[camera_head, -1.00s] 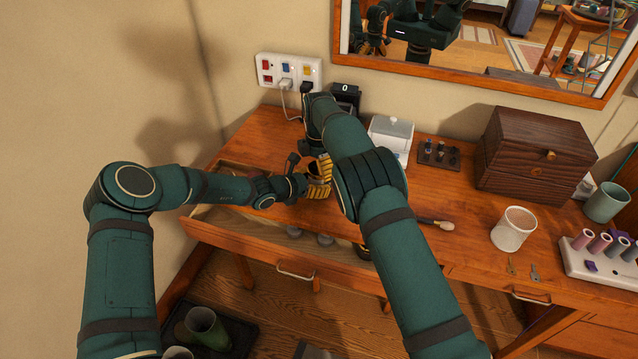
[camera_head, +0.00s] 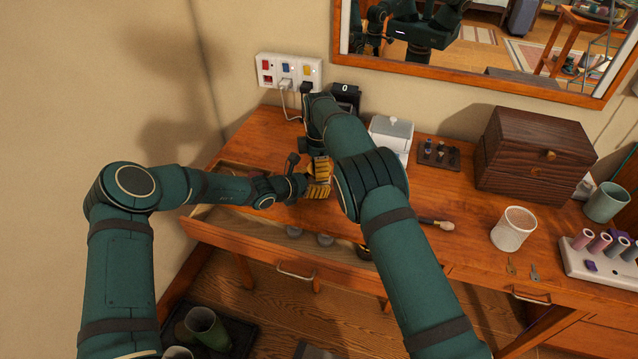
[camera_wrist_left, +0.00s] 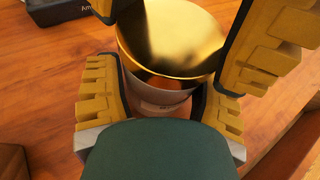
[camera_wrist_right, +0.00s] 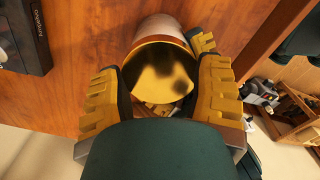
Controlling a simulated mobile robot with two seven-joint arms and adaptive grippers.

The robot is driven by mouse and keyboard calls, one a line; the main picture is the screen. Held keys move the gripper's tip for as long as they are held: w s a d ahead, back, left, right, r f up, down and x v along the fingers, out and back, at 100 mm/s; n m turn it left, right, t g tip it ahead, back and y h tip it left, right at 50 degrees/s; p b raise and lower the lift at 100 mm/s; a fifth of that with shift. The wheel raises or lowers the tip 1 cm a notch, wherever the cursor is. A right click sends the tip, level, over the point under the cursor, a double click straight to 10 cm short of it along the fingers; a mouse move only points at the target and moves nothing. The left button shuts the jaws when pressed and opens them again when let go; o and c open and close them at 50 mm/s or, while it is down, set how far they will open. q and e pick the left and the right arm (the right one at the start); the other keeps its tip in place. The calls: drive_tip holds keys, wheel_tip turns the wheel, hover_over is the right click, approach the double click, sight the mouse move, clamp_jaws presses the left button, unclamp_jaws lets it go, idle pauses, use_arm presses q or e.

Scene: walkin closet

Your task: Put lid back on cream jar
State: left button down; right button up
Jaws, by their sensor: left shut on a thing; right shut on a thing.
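The cream jar (camera_wrist_left: 158,98), pale with a pinkish body, is between the fingers of my left gripper (camera_wrist_left: 160,110), which is shut on it. The shiny gold lid (camera_wrist_left: 172,40) is at the jar's open end. My right gripper (camera_wrist_right: 160,85) is shut on the lid, and the gold face of the lid (camera_wrist_right: 158,72) fills the space between its fingers. The jar's pale side (camera_wrist_right: 162,28) shows beyond it. I cannot tell whether the lid is seated. In the head view, the yellow fingers of my right gripper (camera_head: 319,178) hide both parts.
Below my grippers is an open drawer (camera_head: 275,240) of the wooden desk (camera_head: 450,205). A black box (camera_wrist_right: 22,35) lies near the grippers.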

use_arm(q)
drive_tip(key=shift+r, duration=0.1)
use_arm(e)
drive_tip(key=m, duration=0.6)
drive_tip(key=shift+f+m, duration=0.1)
drive_tip(key=shift+m, duration=0.3)
drive_tip(key=o, duration=1.2)
drive_tip(key=shift+a, duration=0.1)
